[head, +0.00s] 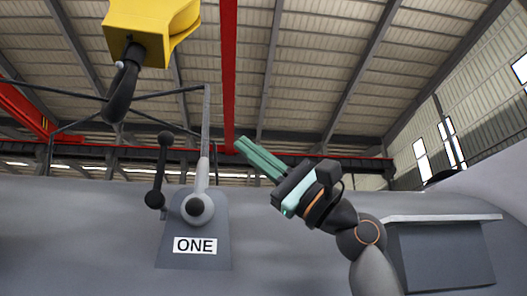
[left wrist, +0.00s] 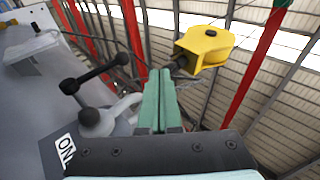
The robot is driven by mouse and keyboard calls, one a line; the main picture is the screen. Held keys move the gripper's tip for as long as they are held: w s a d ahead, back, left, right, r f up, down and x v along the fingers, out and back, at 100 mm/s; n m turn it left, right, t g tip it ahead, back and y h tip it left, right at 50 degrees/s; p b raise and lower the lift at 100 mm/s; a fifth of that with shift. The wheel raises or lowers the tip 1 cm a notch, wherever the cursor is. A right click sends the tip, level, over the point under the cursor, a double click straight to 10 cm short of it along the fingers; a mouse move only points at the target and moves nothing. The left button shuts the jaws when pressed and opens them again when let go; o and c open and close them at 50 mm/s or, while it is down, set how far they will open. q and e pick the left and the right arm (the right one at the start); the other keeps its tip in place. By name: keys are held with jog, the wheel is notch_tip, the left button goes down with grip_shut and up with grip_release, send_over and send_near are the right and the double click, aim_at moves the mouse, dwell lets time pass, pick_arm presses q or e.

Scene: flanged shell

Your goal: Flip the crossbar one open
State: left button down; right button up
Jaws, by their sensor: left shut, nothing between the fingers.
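The crossbar of one is a black bar (head: 160,171) with a round knob at each end. It stands nearly upright, left of a grey hub (head: 196,208) on a plate with the label ONE (head: 195,245). The bar also shows in the left wrist view (left wrist: 97,73), tilted, left of my fingers. My left gripper (head: 241,145), with green fingers, is shut and empty. It is up and to the right of the hub, apart from the bar. The fingers also show in the left wrist view (left wrist: 158,75), where they cover part of the hub's surroundings. My right gripper is not in view.
A pale grey arm with a thin upright rod (head: 206,115) rises from the hub, between the bar and my gripper. A yellow hook block (head: 150,30) with a dark hook hangs above. A grey box-like ledge (head: 440,250) is at the right.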

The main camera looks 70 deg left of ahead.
pick_arm(q)
jog(key=shift+w+d, duration=0.2)
jog(key=shift+w, duration=0.35)
jog(key=shift+w+d, duration=0.2)
jog(key=shift+w, duration=0.35)
